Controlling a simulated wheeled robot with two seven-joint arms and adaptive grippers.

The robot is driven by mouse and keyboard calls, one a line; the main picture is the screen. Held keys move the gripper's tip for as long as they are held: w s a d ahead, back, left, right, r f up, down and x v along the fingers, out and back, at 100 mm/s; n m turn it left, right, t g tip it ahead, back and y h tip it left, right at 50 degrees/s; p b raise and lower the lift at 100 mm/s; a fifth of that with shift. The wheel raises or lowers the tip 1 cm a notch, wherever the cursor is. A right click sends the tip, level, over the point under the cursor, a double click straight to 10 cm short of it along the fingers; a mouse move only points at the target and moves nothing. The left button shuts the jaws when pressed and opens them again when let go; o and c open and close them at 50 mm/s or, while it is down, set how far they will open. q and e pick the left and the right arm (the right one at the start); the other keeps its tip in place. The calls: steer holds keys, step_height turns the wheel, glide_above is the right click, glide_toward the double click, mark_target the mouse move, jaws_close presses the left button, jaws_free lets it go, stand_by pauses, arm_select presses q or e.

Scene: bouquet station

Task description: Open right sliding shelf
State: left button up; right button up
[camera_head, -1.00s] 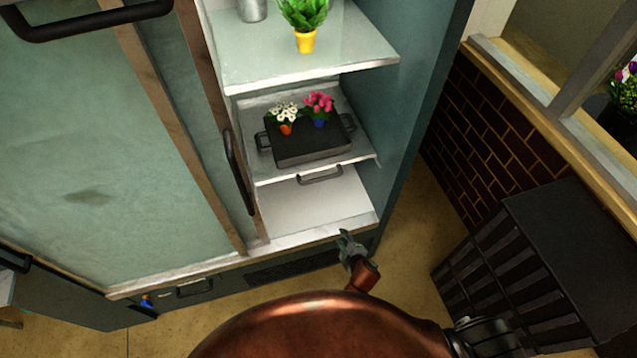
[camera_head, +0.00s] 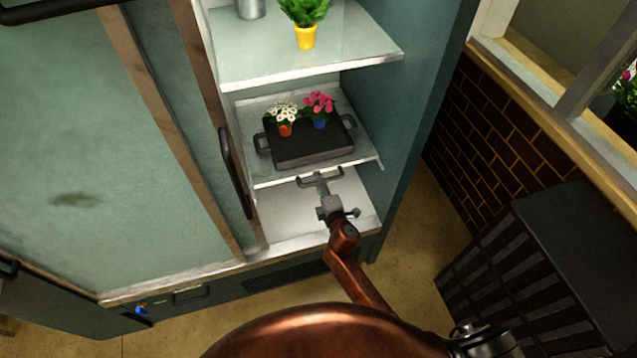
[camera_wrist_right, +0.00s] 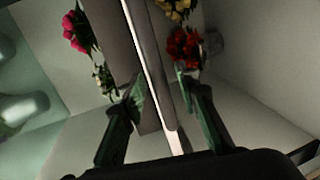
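The right sliding shelf (camera_head: 262,183) is a pale board inside the tall teal cabinet, with a dark bar handle (camera_head: 302,183) on its front edge. My right gripper (camera_head: 321,181) is at this handle in the head view, its tips overlapping the bar. In the right wrist view, the two fingers of my right gripper (camera_wrist_right: 160,88) stand apart on either side of the shelf's front edge (camera_wrist_right: 146,50) and a grey bar that looks like the handle. I cannot tell whether they touch it. My left gripper is out of view.
A black tray (camera_head: 312,160) with white and pink potted flowers sits on the sliding shelf. A yellow-potted plant (camera_head: 306,36) stands on the shelf above. The cabinet's right wall (camera_head: 408,130) is close to my right arm. A black crate (camera_head: 560,250) stands at the right.

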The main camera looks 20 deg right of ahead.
steer(key=shift+w, duration=0.2)
jaws_close()
stand_by(0.3)
stand_by(0.3)
